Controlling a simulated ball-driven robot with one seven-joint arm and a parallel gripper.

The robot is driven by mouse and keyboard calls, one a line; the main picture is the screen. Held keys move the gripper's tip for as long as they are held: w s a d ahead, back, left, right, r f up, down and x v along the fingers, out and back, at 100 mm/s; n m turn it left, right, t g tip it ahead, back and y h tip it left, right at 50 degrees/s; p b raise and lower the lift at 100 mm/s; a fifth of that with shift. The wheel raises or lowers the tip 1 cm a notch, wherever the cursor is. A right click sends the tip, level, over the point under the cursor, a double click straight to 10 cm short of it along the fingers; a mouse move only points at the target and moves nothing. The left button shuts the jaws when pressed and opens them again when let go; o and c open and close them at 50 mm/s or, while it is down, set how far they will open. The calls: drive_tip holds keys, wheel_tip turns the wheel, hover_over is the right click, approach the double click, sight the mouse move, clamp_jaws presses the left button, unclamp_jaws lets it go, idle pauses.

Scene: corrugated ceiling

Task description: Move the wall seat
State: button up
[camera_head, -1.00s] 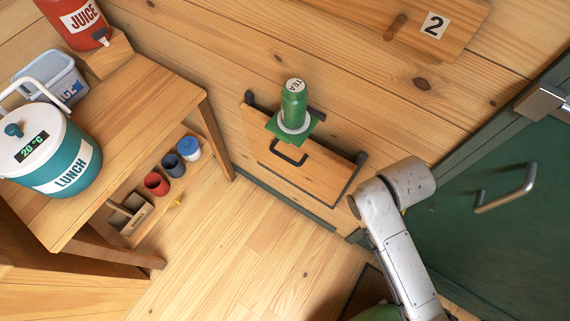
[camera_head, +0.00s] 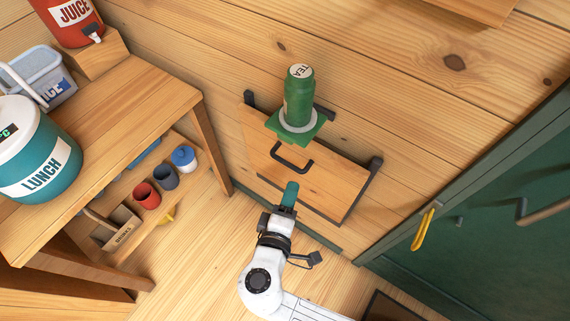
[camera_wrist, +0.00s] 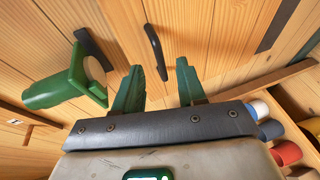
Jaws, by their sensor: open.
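The wall seat (camera_head: 335,185) is a wooden board on the plank wall, with dark brackets at its sides and a black bar handle (camera_head: 291,160). A green TEA flask (camera_head: 298,92) stands on a green holder with a white ring (camera_head: 280,128) at the seat's upper edge. My gripper (camera_head: 289,192) is open and empty just below the handle in the head view. In the wrist view, my gripper's two green fingers (camera_wrist: 160,85) are apart. The handle (camera_wrist: 155,50) shows just beyond them, between their directions, and the flask (camera_wrist: 55,92) lies to the left.
A wooden table (camera_head: 150,95) at left bears a LUNCH cooler (camera_head: 38,165), an ICE tub (camera_head: 45,80) and a JUICE dispenser (camera_head: 68,20). Its lower shelf holds cups (camera_head: 147,196). A green door (camera_head: 500,230) and a yellow handle (camera_head: 422,230) are at right. Floor below the seat is open.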

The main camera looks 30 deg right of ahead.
sight(287, 165)
drive_tip(key=shift+n+t, duration=0.5)
drive_tip(key=shift+t, duration=0.2)
drive_tip(key=x, duration=0.3)
drive_tip(key=w+a+x, duration=0.1)
drive_tip(key=x, duration=0.2)
drive_tip(key=a+x, duration=0.1)
drive_tip(key=x, duration=0.2)
drive_tip(key=shift+w+d+f+p, duration=0.1)
drive_tip(key=shift+w+d+p, duration=0.25)
drive_tip(key=shift+w, duration=0.2)
drive_tip(key=shift+a, duration=0.1)
clamp_jaws()
